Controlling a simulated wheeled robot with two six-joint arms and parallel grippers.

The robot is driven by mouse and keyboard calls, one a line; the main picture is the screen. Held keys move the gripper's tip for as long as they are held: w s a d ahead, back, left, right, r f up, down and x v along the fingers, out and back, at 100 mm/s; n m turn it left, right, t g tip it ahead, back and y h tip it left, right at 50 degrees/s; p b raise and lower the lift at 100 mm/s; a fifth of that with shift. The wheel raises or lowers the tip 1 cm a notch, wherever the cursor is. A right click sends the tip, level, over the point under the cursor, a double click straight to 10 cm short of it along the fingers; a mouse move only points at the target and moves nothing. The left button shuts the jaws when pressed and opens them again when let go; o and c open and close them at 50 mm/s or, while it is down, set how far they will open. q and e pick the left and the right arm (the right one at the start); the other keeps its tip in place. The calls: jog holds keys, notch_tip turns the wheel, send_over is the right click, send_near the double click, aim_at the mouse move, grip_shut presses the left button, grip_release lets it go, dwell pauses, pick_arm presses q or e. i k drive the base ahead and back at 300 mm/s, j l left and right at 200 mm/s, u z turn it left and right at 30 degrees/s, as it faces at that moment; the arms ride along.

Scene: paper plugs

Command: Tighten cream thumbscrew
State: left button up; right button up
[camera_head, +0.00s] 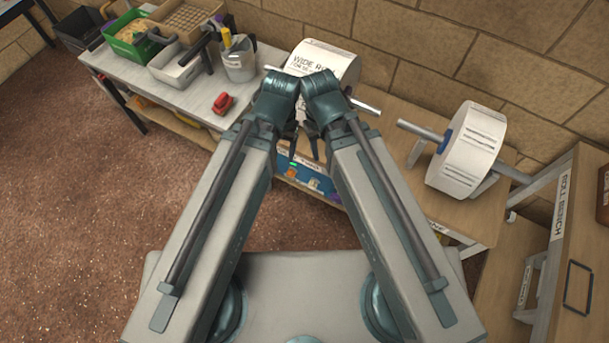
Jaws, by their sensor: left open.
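I cannot make out the cream thumbscrew; it may be hidden behind my arms or too small to tell. My two arms reach forward over the bench and their wrists nearly meet. My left gripper (293,150) hangs below its wrist, open, partly covered by the arm. My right gripper (315,147) is close beside it, small and mostly hidden behind its own arm. A white paper roll (330,58) with a "WIDE" label is just behind the wrists. A second white roll (468,150) with a blue plug (445,141) sits on a shaft to the right.
A red object (223,103) lies on the grey bench (150,80). A wooden bench marked "ROLL BENCH" (560,206) closes the right side. The brown floor (80,220) is clear at left.

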aim_at(313, 181)
jog(key=j+z, duration=0.1)
jog(key=z, duration=0.3)
jog(key=j+z, duration=0.1)
jog(key=z, duration=0.35)
jog(key=j+z, duration=0.1)
jog(key=z, duration=0.3)
jog(key=j+z, duration=0.1)
jog(key=z, duration=0.3)
jog(key=j+z, duration=0.15)
jog(key=z, duration=0.25)
jog(key=k+j+z, duration=0.25)
jog(key=j+z, duration=0.15)
jog(key=k+j+z, duration=0.4)
jog(key=j, duration=0.15)
jog(key=k+j+z, duration=0.45)
jog(key=k+j, duration=0.25)
jog(key=k, duration=0.15)
jog(key=k+j, duration=0.2)
jog(key=k, duration=0.25)
